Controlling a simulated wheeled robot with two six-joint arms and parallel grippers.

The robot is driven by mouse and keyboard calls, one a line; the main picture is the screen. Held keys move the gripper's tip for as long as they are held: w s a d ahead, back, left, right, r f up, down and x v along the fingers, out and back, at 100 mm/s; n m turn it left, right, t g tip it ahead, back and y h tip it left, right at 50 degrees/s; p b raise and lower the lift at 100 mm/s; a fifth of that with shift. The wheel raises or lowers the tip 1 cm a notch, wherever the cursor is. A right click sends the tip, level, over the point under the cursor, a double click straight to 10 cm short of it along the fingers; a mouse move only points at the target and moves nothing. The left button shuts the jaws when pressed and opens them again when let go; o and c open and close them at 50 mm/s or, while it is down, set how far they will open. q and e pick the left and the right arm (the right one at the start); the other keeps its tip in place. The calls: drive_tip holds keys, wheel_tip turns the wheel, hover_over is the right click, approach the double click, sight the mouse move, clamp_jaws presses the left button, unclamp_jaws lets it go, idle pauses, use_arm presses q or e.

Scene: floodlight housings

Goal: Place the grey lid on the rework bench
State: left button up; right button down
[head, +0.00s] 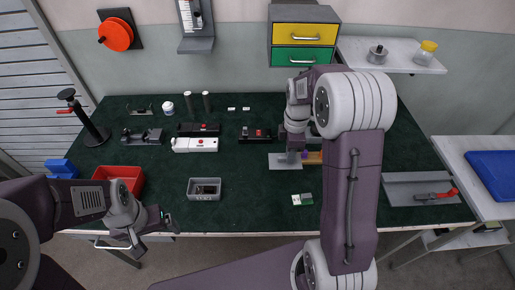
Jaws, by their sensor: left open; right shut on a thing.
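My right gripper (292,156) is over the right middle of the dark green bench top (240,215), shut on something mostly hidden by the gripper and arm. A flat grey plate (279,162), possibly the grey lid, shows beside and under its fingertips. I cannot tell whether this is the held thing or whether it touches the bench. My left gripper (160,222) is open and empty at the front edge of the bench, left of a grey open box (204,196). I cannot tell for sure which surface is the rework bench; a side table (464,160) with a blue mat (495,173) stands at the right.
A red bin (120,174), black and white housings (194,145), and a clamp stand (91,127) occupy the left. A grey tray with a red-handled tool (405,190) lies right of my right arm. Drawers (303,45) hang behind. The front middle is fairly clear.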

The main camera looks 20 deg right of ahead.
drive_tip(key=w+a+f, duration=0.1)
drive_tip(key=w+f, duration=0.1)
drive_tip(key=w, duration=0.1)
drive_tip(key=w+a+f+p, duration=0.1)
drive_tip(key=w+f, duration=0.1)
drive_tip(key=w, duration=0.1)
drive_tip(key=w+a+f, duration=0.1)
drive_tip(key=w+f, duration=0.1)
drive_tip(key=w, duration=0.1)
drive_tip(key=shift+a, duration=0.3)
wheel_tip(320, 180, down, 3)
drive_tip(key=shift+s+f+p, duration=0.1)
drive_tip(key=shift+p, duration=0.3)
drive_tip(key=shift+f, duration=0.4)
drive_tip(key=shift+f, duration=0.1)
drive_tip(key=c, duration=1.4)
unclamp_jaws()
drive_tip(key=shift+c, duration=0.2)
